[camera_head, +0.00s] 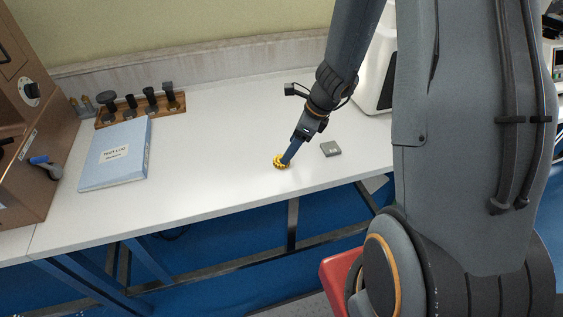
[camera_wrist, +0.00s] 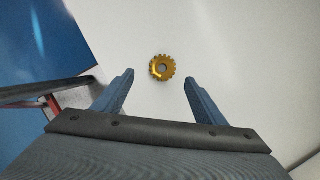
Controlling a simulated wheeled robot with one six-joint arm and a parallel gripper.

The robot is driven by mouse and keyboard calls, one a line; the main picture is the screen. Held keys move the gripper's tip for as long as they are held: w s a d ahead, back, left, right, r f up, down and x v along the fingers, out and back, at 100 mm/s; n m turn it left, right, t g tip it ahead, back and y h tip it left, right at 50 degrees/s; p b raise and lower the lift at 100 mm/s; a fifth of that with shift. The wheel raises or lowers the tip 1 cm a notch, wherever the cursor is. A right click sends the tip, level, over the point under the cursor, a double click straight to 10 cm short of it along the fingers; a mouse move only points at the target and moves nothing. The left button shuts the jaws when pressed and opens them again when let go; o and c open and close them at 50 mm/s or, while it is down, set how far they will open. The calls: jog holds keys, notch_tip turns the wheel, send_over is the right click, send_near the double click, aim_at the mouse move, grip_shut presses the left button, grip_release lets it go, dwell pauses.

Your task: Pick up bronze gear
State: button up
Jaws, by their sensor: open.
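The bronze gear (camera_wrist: 162,68) is a small golden toothed ring with a centre hole. In the wrist view it lies on the white table, ahead of and between the two blue fingers of my gripper (camera_wrist: 158,84). The fingers are apart and nothing is between them that they touch. In the head view the gear (camera_head: 280,162) shows yellow near the table's front edge. My gripper (camera_head: 287,157) is right by it there and partly hides it. The gap between the fingertips and the table cannot be told.
A small grey block (camera_head: 330,149) lies just right of the gear on the white table (camera_head: 215,150). A blue binder (camera_head: 115,155), a wooden rack (camera_head: 140,110) of dark tools and a brown machine (camera_head: 25,120) stand at left. The table between binder and gear is clear.

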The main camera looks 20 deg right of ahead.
jog(key=shift+w+x, duration=0.15)
jog(key=shift+x, duration=1.4)
jog(key=shift+w+x, duration=0.1)
jog(key=shift+x, duration=1.45)
jog(key=shift+d, duration=0.1)
jog(key=shift+r, duration=0.1)
jog(key=c, duration=1.3)
